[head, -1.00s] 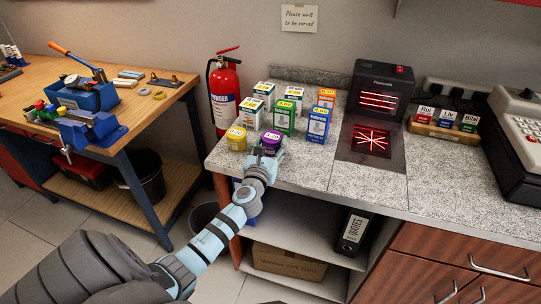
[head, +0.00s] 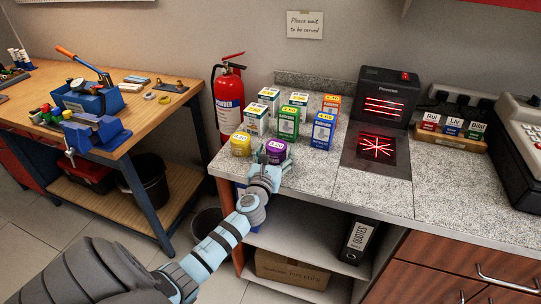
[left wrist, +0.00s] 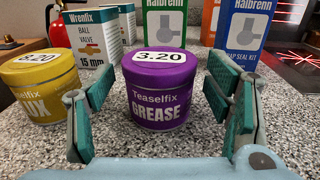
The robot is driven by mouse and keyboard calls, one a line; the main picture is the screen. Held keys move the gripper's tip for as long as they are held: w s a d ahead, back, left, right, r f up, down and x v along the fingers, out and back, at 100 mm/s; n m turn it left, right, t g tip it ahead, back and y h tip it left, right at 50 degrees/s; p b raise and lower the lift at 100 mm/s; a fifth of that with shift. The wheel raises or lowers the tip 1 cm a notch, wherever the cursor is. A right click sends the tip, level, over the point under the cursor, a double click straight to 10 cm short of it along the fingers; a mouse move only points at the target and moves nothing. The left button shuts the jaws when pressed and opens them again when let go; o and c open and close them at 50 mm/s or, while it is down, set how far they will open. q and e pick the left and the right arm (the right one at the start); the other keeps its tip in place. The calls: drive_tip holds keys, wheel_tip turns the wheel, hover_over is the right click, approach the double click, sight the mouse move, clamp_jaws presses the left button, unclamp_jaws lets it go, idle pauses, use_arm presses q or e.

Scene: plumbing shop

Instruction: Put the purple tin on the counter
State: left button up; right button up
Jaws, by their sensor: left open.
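The purple tin (head: 276,149), labelled grease with a 3.20 tag on its lid, stands upright on the speckled counter (head: 310,179) near its front left edge. It also shows in the middle of the left wrist view (left wrist: 160,95). My left gripper (head: 270,157) is open at the tin's near side. In the left wrist view the green-padded fingers (left wrist: 165,108) stand on either side of the tin, with gaps between pads and tin. My right gripper is in neither view.
A yellow tin (head: 240,144) stands just left of the purple one. Several boxes stand close behind, including a blue box (head: 323,131) and a green box (head: 288,123). A lit scanner (head: 376,147) is to the right. The counter in front of the scanner is clear.

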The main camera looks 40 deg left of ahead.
sight(274, 154)
use_arm(q)
drive_tip(key=v, duration=0.2)
drive_tip(key=p+v, duration=0.2)
drive_tip(key=v, duration=0.1)
drive_tip(key=shift+s+d+r, duration=0.25)
drive_tip(key=shift+s+r, duration=0.05)
drive_tip(key=shift+r, duration=0.1)
drive_tip(key=v, duration=0.8)
drive_tip(key=shift+s+d, duration=0.15)
drive_tip(key=shift+s, duration=0.2)
